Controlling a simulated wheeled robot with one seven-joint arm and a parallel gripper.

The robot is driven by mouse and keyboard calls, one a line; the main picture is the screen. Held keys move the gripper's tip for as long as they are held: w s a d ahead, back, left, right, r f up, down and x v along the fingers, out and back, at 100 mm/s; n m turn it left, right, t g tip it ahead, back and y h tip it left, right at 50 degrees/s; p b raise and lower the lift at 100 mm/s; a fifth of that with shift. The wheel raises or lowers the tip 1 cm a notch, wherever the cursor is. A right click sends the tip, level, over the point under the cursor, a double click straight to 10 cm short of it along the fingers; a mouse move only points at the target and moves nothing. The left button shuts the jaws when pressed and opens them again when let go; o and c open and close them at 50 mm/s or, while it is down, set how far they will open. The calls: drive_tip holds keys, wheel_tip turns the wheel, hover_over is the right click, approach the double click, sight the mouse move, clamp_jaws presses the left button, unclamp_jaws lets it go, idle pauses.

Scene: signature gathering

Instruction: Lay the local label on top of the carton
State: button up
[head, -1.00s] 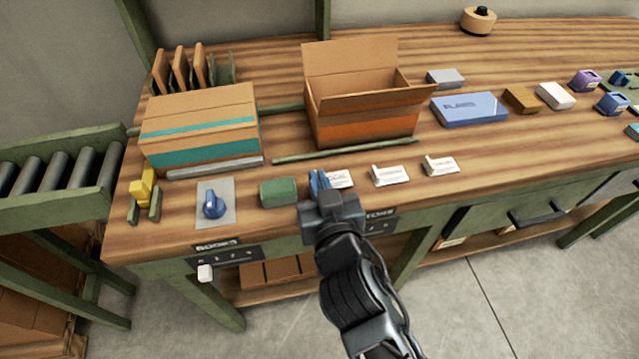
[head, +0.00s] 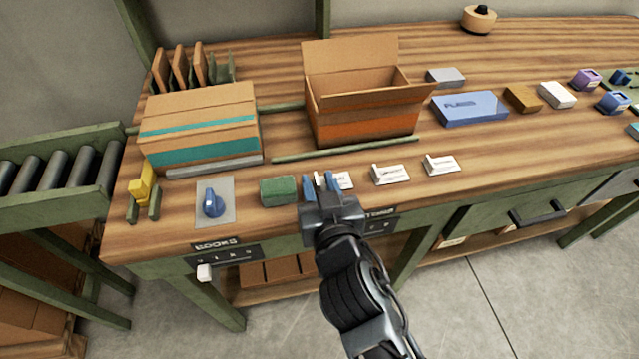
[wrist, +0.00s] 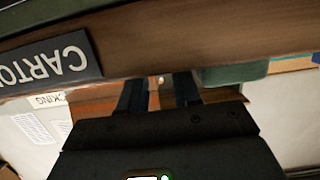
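The leftmost of three white label cards (head: 345,181) lies near the front of the bench, its print partly hidden by my gripper; the visible letters seem to end in "AL". My gripper (head: 320,183) is open, its two blue fingers apart, at the left end of that card; I cannot tell whether they touch it. In the wrist view, the dark fingers (wrist: 158,90) stand apart below the bench edge, with no card clearly between them. A closed carton (head: 205,122) with teal bands stands at the back left. An open brown carton (head: 365,128) stands behind the cards.
A green block (head: 278,191) sits just left of my gripper. Two more cards (head: 390,174) (head: 441,164) lie to the right. A blue knob (head: 213,203) on a grey plate is at front left. A green strip (head: 345,150) runs between cards and open carton.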

drive_tip(key=shift+s, duration=0.2)
drive_tip(key=s+d+f+h+b, duration=0.1)
drive_tip(key=s+d, duration=0.7)
drive_tip(key=s, duration=0.2)
drive_tip(key=s+d+f+b, duration=0.1)
drive_tip(key=s+d, duration=0.6)
drive_tip(key=s, duration=0.4)
drive_tip(key=s+d+r+m+h, duration=0.1)
drive_tip(key=s+d+r, duration=0.2)
drive_tip(key=s, duration=0.4)
drive_tip(key=s+d+r+m+h, duration=0.2)
drive_tip(key=s+d+r, duration=0.2)
drive_tip(key=s, duration=0.4)
drive_tip(key=shift+s+d, duration=0.15)
drive_tip(key=shift+d, duration=0.65)
drive_tip(key=shift+o, duration=0.7)
drive_tip(key=shift+s+d+r, duration=0.15)
drive_tip(key=shift+s+r, duration=0.15)
drive_tip(key=shift+w+f, duration=0.1)
